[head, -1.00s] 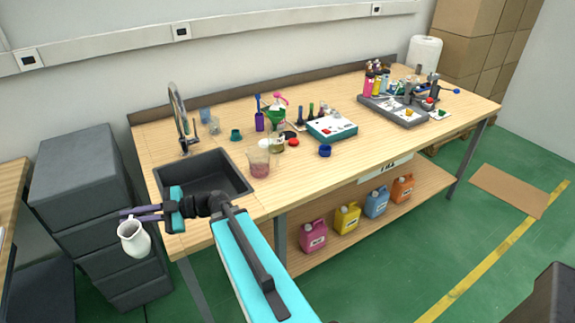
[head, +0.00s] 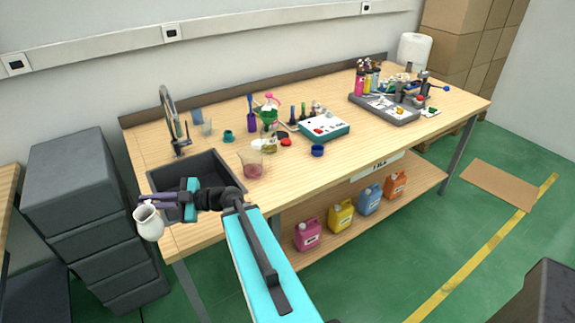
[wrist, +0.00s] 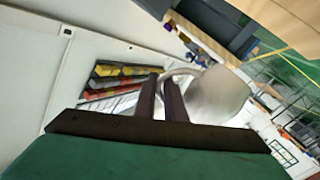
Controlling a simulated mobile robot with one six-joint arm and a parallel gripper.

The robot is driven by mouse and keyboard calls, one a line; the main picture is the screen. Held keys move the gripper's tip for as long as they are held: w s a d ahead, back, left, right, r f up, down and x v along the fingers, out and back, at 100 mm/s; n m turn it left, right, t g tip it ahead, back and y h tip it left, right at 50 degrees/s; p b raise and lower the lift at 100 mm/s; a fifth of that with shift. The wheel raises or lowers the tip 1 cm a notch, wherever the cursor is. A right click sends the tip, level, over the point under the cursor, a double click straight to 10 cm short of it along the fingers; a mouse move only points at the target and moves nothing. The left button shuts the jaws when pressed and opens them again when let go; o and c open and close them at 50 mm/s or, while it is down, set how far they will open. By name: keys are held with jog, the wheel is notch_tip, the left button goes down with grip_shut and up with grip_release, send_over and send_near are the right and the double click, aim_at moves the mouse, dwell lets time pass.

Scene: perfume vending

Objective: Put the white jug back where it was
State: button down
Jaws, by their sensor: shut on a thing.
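The white jug (head: 149,223) hangs at the left end of my arm in the head view, just off the left front corner of the workbench. My gripper (head: 150,201) is shut on the jug's handle. In the wrist view the jug (wrist: 217,95) shows as a pale blurred body at the right of the fingers (wrist: 160,98), with its handle passing between them. The jug looks roughly upright in the head view, with its mouth at the top.
The sink (head: 190,178) lies just right of the gripper. A beaker with pink liquid (head: 251,166) stands right of the sink. A dark drawer cabinet (head: 75,185) stands left of the bench. The right part of the bench's front edge (head: 400,140) is clear.

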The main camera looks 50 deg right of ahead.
jog(key=s+d+m+t+h+p, duration=0.25)
jog(key=d+m+h, duration=0.2)
jog(key=d, duration=0.85)
jog(key=s+d+m+t+h+p, duration=0.1)
jog(key=s+d+m+t+h, duration=0.15)
jog(key=d+h, duration=0.7)
jog(key=s+d+m+g+h+p, duration=0.1)
jog(key=s+d+m+h+p, duration=0.1)
jog(key=s+d, duration=0.7)
jog(key=s+d+f+m+g+h+p, duration=0.1)
jog(key=s+d+m+h, duration=0.3)
jog(key=s+d, duration=0.5)
jog(key=d, duration=0.6)
jog(key=shift+d+m+g+p, duration=0.25)
jog(key=shift+m+g+p, duration=0.05)
jog(key=shift+m+p, duration=0.1)
jog(key=shift+w+d+f+b, duration=0.15)
jog(key=shift+d+f+b, duration=0.15)
jog(key=shift+b, duration=1.05)
jog(key=d+b, duration=0.1)
jog(key=b, duration=0.7)
jog(key=shift+w+d, duration=0.35)
jog(key=shift+d, duration=0.05)
